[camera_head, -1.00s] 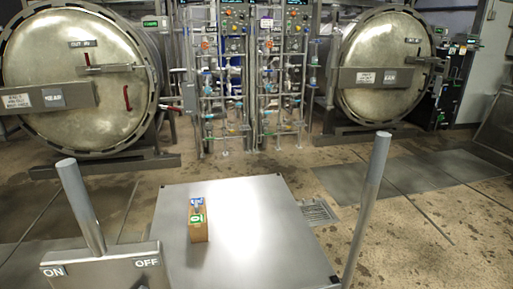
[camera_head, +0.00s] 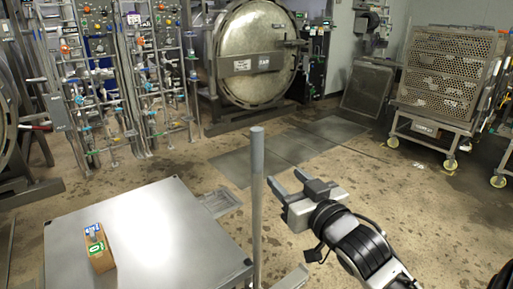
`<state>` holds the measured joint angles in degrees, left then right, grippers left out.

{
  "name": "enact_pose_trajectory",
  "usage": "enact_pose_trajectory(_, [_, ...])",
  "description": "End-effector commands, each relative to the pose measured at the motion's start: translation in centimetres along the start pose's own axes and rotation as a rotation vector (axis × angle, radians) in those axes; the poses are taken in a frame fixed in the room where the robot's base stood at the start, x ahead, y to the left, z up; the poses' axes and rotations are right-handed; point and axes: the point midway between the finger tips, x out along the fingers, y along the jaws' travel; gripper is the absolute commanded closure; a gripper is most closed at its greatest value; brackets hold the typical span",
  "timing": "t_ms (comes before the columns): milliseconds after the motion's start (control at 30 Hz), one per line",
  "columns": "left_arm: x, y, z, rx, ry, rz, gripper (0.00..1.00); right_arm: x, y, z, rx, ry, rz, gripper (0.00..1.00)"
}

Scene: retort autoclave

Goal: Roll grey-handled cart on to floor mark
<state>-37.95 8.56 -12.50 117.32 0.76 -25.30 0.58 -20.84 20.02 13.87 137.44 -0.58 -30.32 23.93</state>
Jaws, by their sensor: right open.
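A wheeled cart (camera_head: 428,131) with yellow-hubbed casters stands at the right of the head view, carrying a perforated metal crate (camera_head: 447,72). Upright bars show at its right side; I cannot tell the handle's colour for sure. Dark grey rectangles (camera_head: 292,149) lie flat on the floor in front of the right autoclave; I cannot tell whether they are the floor mark. My right gripper (camera_head: 285,177) is open and empty, beside a grey post and well apart from the cart. My left gripper is out of view.
A flat metal table (camera_head: 165,245) fills the lower left, with a small labelled box (camera_head: 98,248) on it. The grey upright post (camera_head: 257,200) stands at its right. The round autoclave (camera_head: 255,52) is behind. Open floor (camera_head: 385,185) lies before the cart.

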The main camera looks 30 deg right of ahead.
Motion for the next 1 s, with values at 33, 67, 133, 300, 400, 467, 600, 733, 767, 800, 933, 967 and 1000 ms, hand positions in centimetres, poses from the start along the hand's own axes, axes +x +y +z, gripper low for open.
enact_pose_trajectory(33, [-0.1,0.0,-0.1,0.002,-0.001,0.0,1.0,0.9,0.0,-0.2,0.0,0.002,-0.001,0.5])
enact_pose_trajectory(67, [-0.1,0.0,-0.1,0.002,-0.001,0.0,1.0,1.5,0.0,-0.2,-0.001,0.001,-0.001,0.5])
enact_pose_trajectory(133, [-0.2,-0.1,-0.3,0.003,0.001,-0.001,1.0,3.0,0.0,-0.2,-0.001,0.001,0.0,0.5])
enact_pose_trajectory(300, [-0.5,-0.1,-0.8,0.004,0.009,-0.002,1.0,6.8,0.0,-0.2,-0.003,0.0,0.0,0.5])
enact_pose_trajectory(400, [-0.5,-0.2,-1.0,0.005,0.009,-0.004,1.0,8.9,0.0,-0.1,-0.002,-0.001,0.0,0.5])
enact_pose_trajectory(467, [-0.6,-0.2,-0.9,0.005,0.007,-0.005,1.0,10.2,-0.1,-0.1,-0.002,-0.001,-0.001,0.5])
enact_pose_trajectory(600, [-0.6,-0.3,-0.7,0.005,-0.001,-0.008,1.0,12.4,-0.1,0.0,-0.002,-0.002,-0.001,0.5])
enact_pose_trajectory(733, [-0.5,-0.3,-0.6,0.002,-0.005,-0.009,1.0,13.7,-0.1,0.1,-0.002,-0.003,-0.001,0.5])
enact_pose_trajectory(767, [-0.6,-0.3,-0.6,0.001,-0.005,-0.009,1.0,13.9,-0.1,0.2,-0.002,-0.004,-0.002,0.5])
enact_pose_trajectory(800, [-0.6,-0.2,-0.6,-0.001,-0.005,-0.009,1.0,14.1,-0.1,0.2,-0.002,-0.004,-0.002,0.5])
enact_pose_trajectory(933, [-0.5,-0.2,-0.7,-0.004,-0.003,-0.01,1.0,14.4,-0.1,0.2,-0.002,-0.003,-0.002,0.5])
enact_pose_trajectory(967, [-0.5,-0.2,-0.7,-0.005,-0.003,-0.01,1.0,14.4,-0.1,0.2,-0.002,-0.003,-0.002,0.5])
enact_pose_trajectory(1000, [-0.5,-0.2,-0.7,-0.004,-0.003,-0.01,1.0,14.4,-0.1,0.2,-0.002,-0.003,-0.002,0.5])
